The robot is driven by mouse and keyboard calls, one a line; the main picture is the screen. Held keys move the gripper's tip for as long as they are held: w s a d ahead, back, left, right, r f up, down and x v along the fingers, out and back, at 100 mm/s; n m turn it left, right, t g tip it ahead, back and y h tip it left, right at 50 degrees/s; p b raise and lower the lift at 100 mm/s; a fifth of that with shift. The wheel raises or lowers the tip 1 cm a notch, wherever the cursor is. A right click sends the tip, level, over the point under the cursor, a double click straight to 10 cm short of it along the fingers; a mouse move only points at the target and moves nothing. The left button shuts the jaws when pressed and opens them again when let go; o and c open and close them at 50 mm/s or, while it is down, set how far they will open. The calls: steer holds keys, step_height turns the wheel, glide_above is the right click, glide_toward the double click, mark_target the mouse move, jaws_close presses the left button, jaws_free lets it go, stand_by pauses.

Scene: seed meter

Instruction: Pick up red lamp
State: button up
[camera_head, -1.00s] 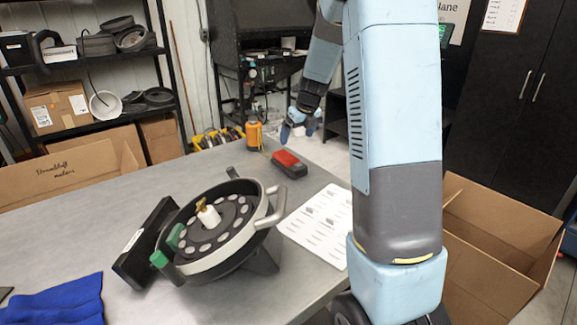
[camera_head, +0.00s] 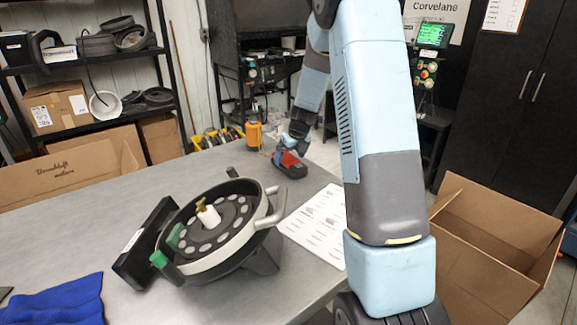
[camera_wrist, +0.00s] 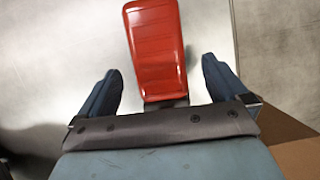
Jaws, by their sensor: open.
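The red lamp (camera_head: 288,160) is a small block with a red top and a dark body, lying on the grey table near its far right edge. In the wrist view the red lamp (camera_wrist: 155,45) shows its glossy red face, with a dark part at its lower end. My gripper (camera_wrist: 164,85) is open, with one dark finger on each side of the lamp's lower end and visible gaps between. In the head view my gripper (camera_head: 291,145) is right at the lamp and partly covers it. Whether the fingers are down at the lamp's height is hard to tell.
A round seed meter (camera_head: 230,235) with a handle stands mid-table. A white printed sheet (camera_head: 318,225) lies to its right. An orange bottle (camera_head: 254,135) stands behind the lamp. A blue cloth (camera_head: 60,302) lies at front left. An open cardboard box (camera_head: 495,240) is right of the table.

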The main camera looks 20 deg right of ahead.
mark_target(290, 158)
steer(key=x, duration=0.3)
steer(key=shift+w+f, duration=0.1)
steer(key=shift+c, duration=0.3)
steer(key=c, duration=1)
